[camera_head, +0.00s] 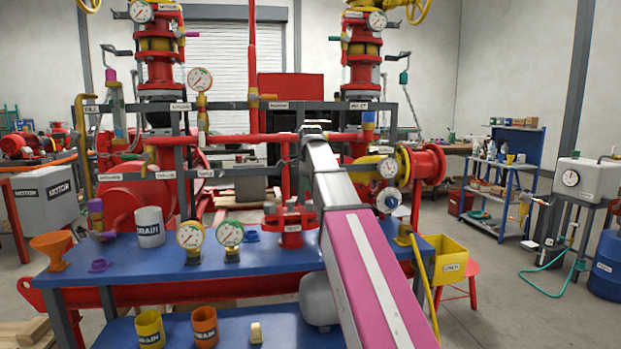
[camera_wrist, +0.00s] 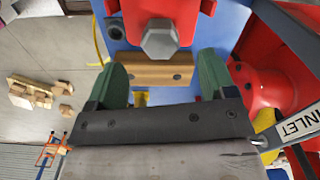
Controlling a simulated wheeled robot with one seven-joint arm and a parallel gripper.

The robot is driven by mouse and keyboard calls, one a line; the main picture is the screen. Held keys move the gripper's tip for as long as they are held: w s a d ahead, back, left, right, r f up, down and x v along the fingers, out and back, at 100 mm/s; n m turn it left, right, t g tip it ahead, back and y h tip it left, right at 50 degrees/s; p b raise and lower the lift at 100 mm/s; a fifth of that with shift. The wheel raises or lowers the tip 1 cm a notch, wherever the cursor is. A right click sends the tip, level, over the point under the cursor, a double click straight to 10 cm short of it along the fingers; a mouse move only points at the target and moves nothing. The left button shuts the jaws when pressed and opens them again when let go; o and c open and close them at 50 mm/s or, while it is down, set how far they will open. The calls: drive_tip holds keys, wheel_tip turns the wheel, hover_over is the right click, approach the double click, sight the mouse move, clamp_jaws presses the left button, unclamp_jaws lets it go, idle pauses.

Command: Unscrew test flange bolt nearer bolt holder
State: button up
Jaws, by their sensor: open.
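The red test flange (camera_head: 291,232) stands on the blue bench (camera_head: 200,262), just left of my arm. In the wrist view, a grey hex bolt head (camera_wrist: 158,40) sits on a red flange part (camera_wrist: 160,12). My gripper (camera_wrist: 163,64) has its two green fingers spread apart, with nothing between them in contact. The bolt head lies ahead of the fingertips, roughly between their lines. A wooden block with dark holes (camera_wrist: 155,73), seemingly the bolt holder, shows beyond the fingers.
Two gauges (camera_head: 190,236) (camera_head: 229,234), a white drain cup (camera_head: 149,226) and an orange funnel (camera_head: 51,248) stand on the bench's left. Red piping with an INLET tag (camera_wrist: 300,126) is close at the wrist view's right. A yellow bin (camera_head: 447,259) is at the bench's right end.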

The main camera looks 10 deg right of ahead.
sight(311, 202)
drive_tip(key=shift+f, duration=2.85)
drive_tip(key=c, duration=1)
drive_tip(key=shift+o, duration=0.6)
drive_tip(key=shift+c, duration=0.7)
drive_tip(key=n, duration=1.1)
drive_tip(key=shift+n, duration=2)
